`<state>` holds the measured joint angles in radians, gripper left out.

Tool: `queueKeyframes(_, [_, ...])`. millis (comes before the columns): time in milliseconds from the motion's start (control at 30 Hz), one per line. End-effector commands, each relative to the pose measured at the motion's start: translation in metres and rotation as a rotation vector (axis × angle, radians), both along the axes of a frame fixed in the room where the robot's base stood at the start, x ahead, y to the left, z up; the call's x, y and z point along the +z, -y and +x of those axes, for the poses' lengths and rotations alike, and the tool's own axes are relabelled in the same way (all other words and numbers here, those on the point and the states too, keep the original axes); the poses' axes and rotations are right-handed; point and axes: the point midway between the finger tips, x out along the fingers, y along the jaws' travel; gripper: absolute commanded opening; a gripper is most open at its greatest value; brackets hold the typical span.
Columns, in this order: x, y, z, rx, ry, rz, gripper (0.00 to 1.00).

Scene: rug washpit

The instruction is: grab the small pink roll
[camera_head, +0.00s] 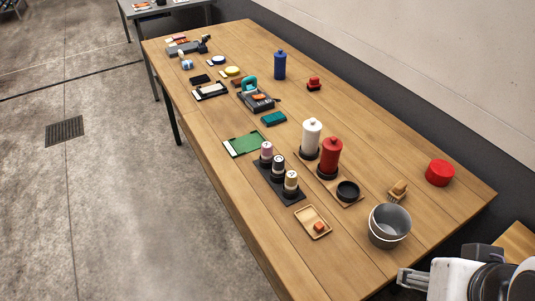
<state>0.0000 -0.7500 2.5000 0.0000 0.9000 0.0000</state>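The small pink roll (267,149) stands upright at the far left end of a dark strip-shaped holder (265,176). A black roll (278,164) and a beige roll (291,181) stand beside it in the same row. My gripper (404,279) is at the bottom right, past the near end of the table and well apart from the pink roll. Only part of it shows, and I cannot see whether its fingers are apart or what is between them.
White (312,136) and red (330,154) bottles stand right of the rolls. A grey bucket (389,227), black dish (347,192) and red round tin (439,173) are nearer my gripper. A small wooden tray (313,222) lies in front; a green board (243,144) lies behind.

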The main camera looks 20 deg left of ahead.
Motion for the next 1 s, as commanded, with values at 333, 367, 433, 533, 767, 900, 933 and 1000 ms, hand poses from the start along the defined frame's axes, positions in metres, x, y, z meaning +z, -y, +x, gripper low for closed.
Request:
queueKeyframes(333, [0.001, 0.001, 0.004, 0.000, 0.004, -0.004, 0.44])
queueKeyframes(367, [0.002, 0.001, 0.006, 0.000, 0.007, -0.007, 0.44])
queueKeyframes(433, [0.003, 0.003, 0.013, -0.001, 0.015, -0.015, 0.44])
queueKeyframes(533, [0.007, 0.006, 0.027, 0.000, 0.032, -0.034, 0.44])
queueKeyframes(767, [0.019, 0.014, 0.080, 0.012, 0.103, -0.092, 0.44])
queueKeyframes(900, [0.026, 0.015, 0.117, 0.031, 0.153, -0.127, 0.44])
queueKeyframes(933, [0.027, 0.015, 0.125, 0.037, 0.163, -0.133, 0.44])
queueKeyframes(1000, [0.030, 0.014, 0.143, 0.050, 0.190, -0.147, 0.44])
